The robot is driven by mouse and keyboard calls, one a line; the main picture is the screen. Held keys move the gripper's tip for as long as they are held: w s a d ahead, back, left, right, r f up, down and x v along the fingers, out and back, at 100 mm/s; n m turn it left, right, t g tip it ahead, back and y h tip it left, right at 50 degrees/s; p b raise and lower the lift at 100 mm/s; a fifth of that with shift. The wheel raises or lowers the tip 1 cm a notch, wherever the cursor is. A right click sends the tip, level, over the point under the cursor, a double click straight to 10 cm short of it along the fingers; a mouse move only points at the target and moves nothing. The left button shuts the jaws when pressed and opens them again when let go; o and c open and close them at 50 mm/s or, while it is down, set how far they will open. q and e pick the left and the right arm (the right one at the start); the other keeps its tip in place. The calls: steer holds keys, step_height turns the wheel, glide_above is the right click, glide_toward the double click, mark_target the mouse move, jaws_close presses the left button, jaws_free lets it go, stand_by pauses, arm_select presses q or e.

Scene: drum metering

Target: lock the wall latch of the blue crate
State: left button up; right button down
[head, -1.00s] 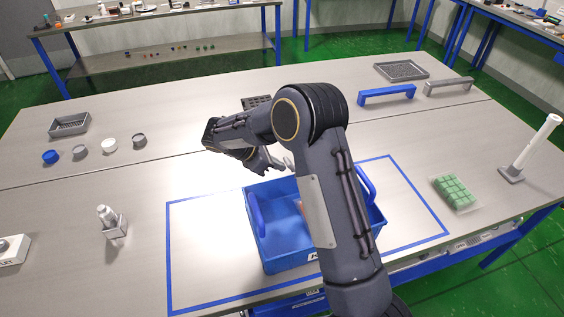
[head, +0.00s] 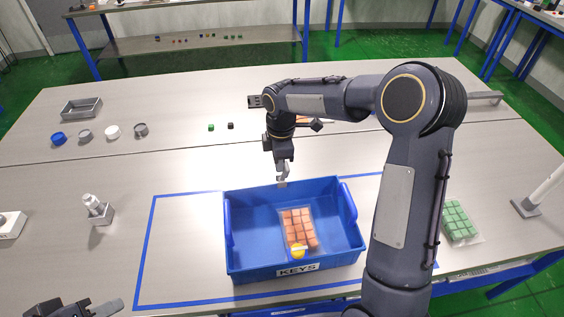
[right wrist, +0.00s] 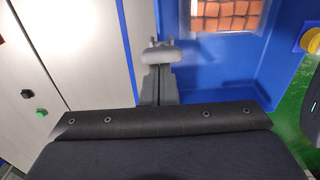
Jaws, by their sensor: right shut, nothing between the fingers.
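The blue crate (head: 256,228) stands inside the blue tape outline, with a KEYS label (head: 297,269) on its near wall. A yellow round piece (head: 298,251) with a pale bar sits at the near wall; it may be the latch, but its setting is too small to read. It also shows at the right edge of the right wrist view (right wrist: 312,40). My right gripper (head: 283,182) points down at the crate's far rim, shut and empty. In the right wrist view its fingertips (right wrist: 157,50) are beside the blue wall; contact is unclear. My left gripper (head: 100,309) shows partly at bottom left.
A pack of orange blocks (head: 300,228) lies in the crate. Green blocks (head: 458,220) and a white post (head: 543,188) stand to the right. A small bottle in a holder (head: 97,209), several caps (head: 112,132) and a grey tray (head: 82,108) are left.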

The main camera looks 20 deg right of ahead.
steer(key=shift+s+d+f+t+y+b, duration=0.15)
steer(key=shift+d+t+y+b, duration=0.25)
steer(key=shift+d+y, duration=0.6)
steer(key=shift+a, duration=0.3)
steer(key=shift+r, duration=0.25)
steer(key=shift+r+p, duration=0.65)
steer(key=shift+r, duration=0.05)
